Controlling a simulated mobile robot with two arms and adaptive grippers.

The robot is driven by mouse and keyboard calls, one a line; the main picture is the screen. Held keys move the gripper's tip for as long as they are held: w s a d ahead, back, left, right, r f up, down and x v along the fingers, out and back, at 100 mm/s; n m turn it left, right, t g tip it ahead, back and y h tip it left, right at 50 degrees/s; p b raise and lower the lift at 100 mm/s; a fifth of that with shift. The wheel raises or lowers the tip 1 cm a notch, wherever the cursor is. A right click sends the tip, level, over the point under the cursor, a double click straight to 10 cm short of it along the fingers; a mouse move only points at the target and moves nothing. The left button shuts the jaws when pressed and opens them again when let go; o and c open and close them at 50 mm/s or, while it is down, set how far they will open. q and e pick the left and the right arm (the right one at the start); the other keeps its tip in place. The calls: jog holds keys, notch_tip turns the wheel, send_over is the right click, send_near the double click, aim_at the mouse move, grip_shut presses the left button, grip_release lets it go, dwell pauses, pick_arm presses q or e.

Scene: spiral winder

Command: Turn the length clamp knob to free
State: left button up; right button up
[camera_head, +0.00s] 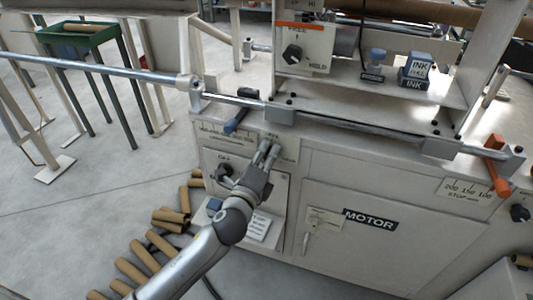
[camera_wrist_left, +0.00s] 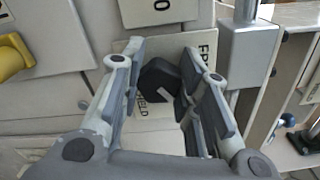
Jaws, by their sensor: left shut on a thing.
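A dark knob (camera_wrist_left: 160,80) sits on a cream label plate between my left gripper's fingers in the left wrist view. Part of the word FREE shows to its right and HELD to its lower left. My left gripper (camera_wrist_left: 164,72) is shut on this knob. In the head view my left gripper (camera_head: 268,152) is at the machine's front panel, below the rail, and its fingers hide the knob. Which label the knob points to cannot be told. My right gripper is not in view.
Another dark knob (camera_head: 224,171) is at lower left of the gripper. A long steel rail (camera_head: 350,126) runs above the panel. Cardboard tubes (camera_head: 160,240) lie on the floor at left. A MOTOR door (camera_head: 340,245) is at right.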

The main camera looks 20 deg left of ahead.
pick_arm(q)
jog(key=n, duration=0.3)
jog(key=n+p, duration=0.1)
jog(key=n, duration=0.2)
jog(key=shift+f+n, duration=0.1)
jog(key=shift+n, duration=0.2)
jog(key=n+p, duration=0.1)
jog(key=n, duration=0.2)
jog(key=shift+f+n+p, duration=0.15)
jog(key=shift+n+p, duration=0.3)
jog(key=shift+n, duration=0.45)
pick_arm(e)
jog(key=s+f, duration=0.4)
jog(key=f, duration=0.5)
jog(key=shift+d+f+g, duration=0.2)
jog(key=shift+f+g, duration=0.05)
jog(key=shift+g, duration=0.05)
pick_arm(q)
jog(key=o, duration=1)
